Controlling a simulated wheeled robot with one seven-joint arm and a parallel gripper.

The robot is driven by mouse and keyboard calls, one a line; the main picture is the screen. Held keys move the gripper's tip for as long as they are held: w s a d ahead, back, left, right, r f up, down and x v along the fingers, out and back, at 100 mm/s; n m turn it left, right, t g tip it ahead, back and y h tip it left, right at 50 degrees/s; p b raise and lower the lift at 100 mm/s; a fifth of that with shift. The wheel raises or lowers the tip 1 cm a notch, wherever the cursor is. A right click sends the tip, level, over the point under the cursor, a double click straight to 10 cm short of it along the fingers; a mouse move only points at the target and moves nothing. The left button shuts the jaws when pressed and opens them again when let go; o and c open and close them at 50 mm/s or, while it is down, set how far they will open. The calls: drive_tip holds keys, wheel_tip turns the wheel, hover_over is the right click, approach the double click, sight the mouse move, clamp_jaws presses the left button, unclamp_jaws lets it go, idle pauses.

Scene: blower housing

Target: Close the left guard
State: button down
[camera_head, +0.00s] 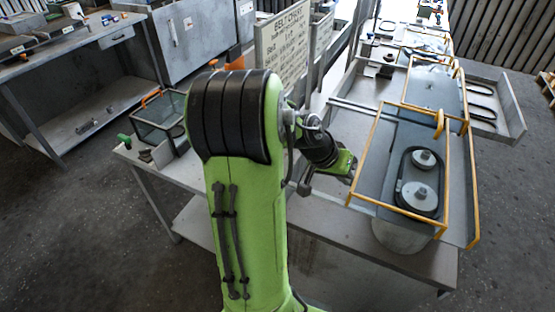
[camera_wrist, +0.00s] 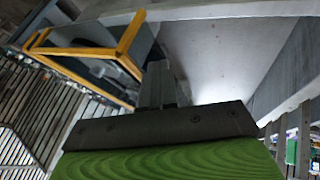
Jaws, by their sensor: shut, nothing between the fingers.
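In the head view, a yellow-framed clear guard (camera_head: 364,152) stands at the near right, in front of or over a black belt (camera_head: 404,165) on two grey pulleys (camera_head: 420,196). A second yellow-framed guard (camera_head: 404,78) with a dark pane lies behind it. I cannot tell for sure which is the left guard or how far each is open. My gripper (camera_head: 352,172) is by the near guard's left edge, and contact cannot be told. In the wrist view, my gripper's fingers (camera_wrist: 163,86) are together and empty, with a yellow frame (camera_wrist: 128,38) at upper left.
A grey bench (camera_head: 425,263) carries the housing. A "Belt Chart" board (camera_head: 283,45) stands behind my arm. A glass box with an orange handle (camera_head: 160,112) is on the bench's left. An open tray (camera_head: 508,108) with belts juts out at right.

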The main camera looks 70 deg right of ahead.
sight(375, 187)
drive_tip(key=s, duration=0.4)
drive_tip(key=s+b, duration=0.1)
drive_tip(key=s, duration=0.1)
drive_tip(key=shift+s+a+r, duration=0.1)
drive_tip(key=shift+s+a, duration=0.25)
